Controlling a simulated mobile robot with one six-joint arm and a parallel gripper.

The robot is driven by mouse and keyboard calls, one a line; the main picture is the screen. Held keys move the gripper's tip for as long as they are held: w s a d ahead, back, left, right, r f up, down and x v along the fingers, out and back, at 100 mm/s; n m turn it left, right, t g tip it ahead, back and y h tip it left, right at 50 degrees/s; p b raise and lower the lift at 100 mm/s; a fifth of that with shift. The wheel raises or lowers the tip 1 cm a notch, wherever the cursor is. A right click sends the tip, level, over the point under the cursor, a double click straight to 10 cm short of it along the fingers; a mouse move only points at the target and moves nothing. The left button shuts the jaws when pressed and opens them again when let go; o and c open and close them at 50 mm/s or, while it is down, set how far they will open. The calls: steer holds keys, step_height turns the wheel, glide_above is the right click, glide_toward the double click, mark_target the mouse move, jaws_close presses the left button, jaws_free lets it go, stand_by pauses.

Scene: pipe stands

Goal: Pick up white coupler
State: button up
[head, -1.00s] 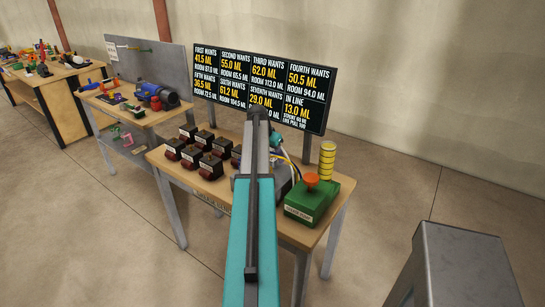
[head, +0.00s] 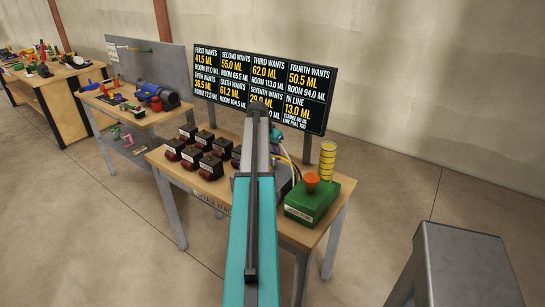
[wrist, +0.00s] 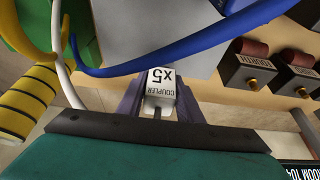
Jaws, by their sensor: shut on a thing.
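The white coupler (wrist: 160,90) shows in the wrist view, marked "COUPLER X5". It sits between the dark fingers of my gripper (wrist: 158,105), which is shut on it. In the head view my teal and grey arm reaches over the pipe-stand table, and the coupler cannot be made out there. My gripper's fingers are hidden behind the arm in that view.
White, blue (wrist: 165,58) and yellow hoses pass close to my gripper in the wrist view. Several black blocks with red bases (head: 190,155) stand left of the arm. A green block with an orange knob (head: 312,200) and a yellow-banded cylinder (head: 327,163) stand right. A display board (head: 262,85) rises behind.

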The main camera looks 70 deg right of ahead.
steer(key=shift+r+b, duration=1.05)
steer(key=shift+r, duration=3.3)
steer(key=w+a+r+n+t, duration=0.1)
steer(key=w+a+n, duration=0.1)
steer(key=w+a, duration=0.65)
steer(key=w+a+n, duration=0.2)
steer(key=w+a, duration=0.4)
steer(key=w, duration=0.6)
steer(key=w+a+r+n+t, duration=0.1)
steer(key=w+a+n, duration=0.1)
steer(key=w+a, duration=0.65)
steer(key=w+a+n+t, duration=0.1)
steer(key=w+a, duration=0.4)
steer(key=a, duration=0.2)
steer(key=w+a+n, duration=0.2)
steer(key=w+a, duration=0.2)
steer(key=a, duration=0.4)
steer(key=w+a+n+t, duration=0.1)
steer(key=w+a, duration=0.4)
steer(key=a, duration=0.2)
steer(key=s+a+n+t+y, duration=0.1)
steer(key=a+n, duration=1)
steer(key=a, duration=2.3)
steer(key=s+y, duration=0.2)
steer(key=y, duration=0.1)
steer(key=shift+s+a+t, duration=0.25)
steer(key=shift+a+t, duration=0.05)
steer(key=shift+t, duration=0.1)
